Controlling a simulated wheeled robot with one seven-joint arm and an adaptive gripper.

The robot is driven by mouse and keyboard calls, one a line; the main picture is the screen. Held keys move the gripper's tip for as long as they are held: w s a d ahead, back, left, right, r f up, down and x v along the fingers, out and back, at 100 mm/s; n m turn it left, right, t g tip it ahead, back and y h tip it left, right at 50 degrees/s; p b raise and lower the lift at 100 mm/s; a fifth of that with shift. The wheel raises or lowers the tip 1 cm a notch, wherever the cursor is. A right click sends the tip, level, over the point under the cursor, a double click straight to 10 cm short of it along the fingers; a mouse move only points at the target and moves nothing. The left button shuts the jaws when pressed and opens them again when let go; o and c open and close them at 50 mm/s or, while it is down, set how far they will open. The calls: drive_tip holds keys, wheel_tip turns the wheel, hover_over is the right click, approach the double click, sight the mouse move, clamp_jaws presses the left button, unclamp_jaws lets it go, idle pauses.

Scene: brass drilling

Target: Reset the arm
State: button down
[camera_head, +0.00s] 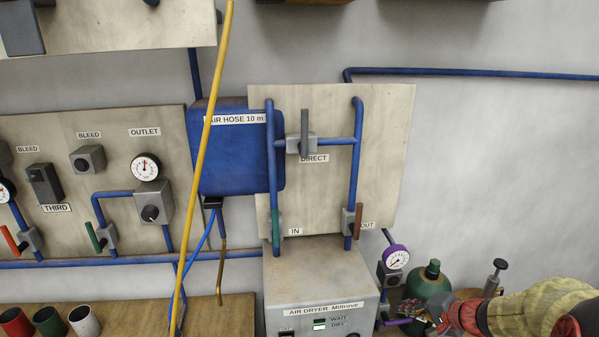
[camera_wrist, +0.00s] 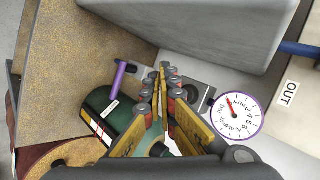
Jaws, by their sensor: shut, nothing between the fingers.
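My arm (camera_head: 540,306) reaches in from the lower right of the head view, in a yellowish sleeve with a red part near its end. My gripper (camera_head: 412,309) is low at the right, beside the air dryer and in front of a green bottle (camera_head: 428,279). In the wrist view my gripper (camera_wrist: 165,72) has its fingers together with nothing between them. The green bottle (camera_wrist: 100,112) lies behind and left of the fingers in that view. A purple-rimmed gauge (camera_wrist: 236,115) is to their right, apart from them.
The air dryer (camera_head: 310,270) stands left of my gripper, with blue pipes and IN and OUT valves above it. The purple gauge (camera_head: 396,257) sits above my gripper. A yellow hose (camera_head: 205,150) hangs at the left. The wall (camera_head: 500,160) at the upper right is mostly clear.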

drive_tip(key=s+a+r+n+g+h+b, duration=0.1)
drive_tip(key=s+a+n+g, duration=0.15)
drive_tip(key=s+a, duration=0.45)
drive_tip(key=s+a+r+n+g, duration=0.15)
drive_tip(key=s+g, duration=0.25)
drive_tip(key=s, duration=0.7)
drive_tip(key=s+a+r+n+t+h+b, duration=0.3)
drive_tip(key=s+a+r+n, duration=0.4)
drive_tip(key=r, duration=0.2)
drive_tip(key=shift+r, duration=0.2)
